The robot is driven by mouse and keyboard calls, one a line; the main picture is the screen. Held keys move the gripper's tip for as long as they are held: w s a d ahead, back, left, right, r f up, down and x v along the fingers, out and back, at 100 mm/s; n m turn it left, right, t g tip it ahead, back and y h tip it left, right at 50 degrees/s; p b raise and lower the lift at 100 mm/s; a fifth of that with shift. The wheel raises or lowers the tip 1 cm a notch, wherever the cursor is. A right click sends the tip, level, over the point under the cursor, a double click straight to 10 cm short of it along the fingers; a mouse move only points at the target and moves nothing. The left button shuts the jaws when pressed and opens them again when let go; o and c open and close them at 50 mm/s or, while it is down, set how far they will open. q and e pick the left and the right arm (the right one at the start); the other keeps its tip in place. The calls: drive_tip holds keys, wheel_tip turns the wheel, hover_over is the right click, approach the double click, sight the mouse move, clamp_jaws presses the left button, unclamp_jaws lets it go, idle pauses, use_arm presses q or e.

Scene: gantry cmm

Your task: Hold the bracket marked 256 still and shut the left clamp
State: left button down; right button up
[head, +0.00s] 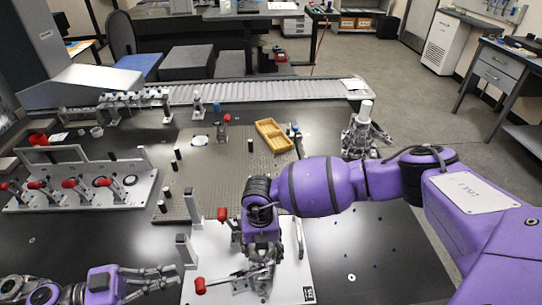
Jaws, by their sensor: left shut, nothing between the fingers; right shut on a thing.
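A white fixture plate (215,250) lies at the front middle of the table and carries two red-handled clamps. One red handle (222,213) stands upright behind; the other red handle (200,286) lies low at the front left, its arm reaching right across the plate. My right gripper (262,250) comes down over the plate and is shut on the grey bracket (299,238), which it largely hides; I cannot read the number 256. My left gripper (172,279) is shut and empty, just left of the front red handle, with a small gap between them.
A perforated grey plate (215,165) lies behind, with black posts and a yellow tray (272,135). A white fixture (85,190) with several red-handled clamps stands at left. A roller conveyor (240,91) runs along the back. The table's right front is mostly clear.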

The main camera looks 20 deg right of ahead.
use_arm(q)
drive_tip(key=a, duration=0.8)
drive_tip(key=shift+r, duration=0.15)
use_arm(e)
drive_tip(key=shift+w+a+r, duration=0.15)
drive_tip(key=shift+a+r, duration=0.05)
drive_tip(key=shift+a, duration=0.3)
use_arm(q)
drive_tip(key=shift+a, duration=0.1)
use_arm(e)
drive_tip(key=o, duration=1.3)
use_arm(q)
drive_tip(key=shift+w+a, duration=0.1)
drive_tip(key=shift+a, duration=0.05)
use_arm(e)
drive_tip(key=o, duration=0.4)
drive_tip(key=shift+d, duration=0.2)
drive_tip(key=shift+d+r, duration=0.1)
drive_tip(key=shift+r, duration=0.4)
wheel_tip(320, 180, up, 11)
drive_tip(key=shift+f, duration=0.2)
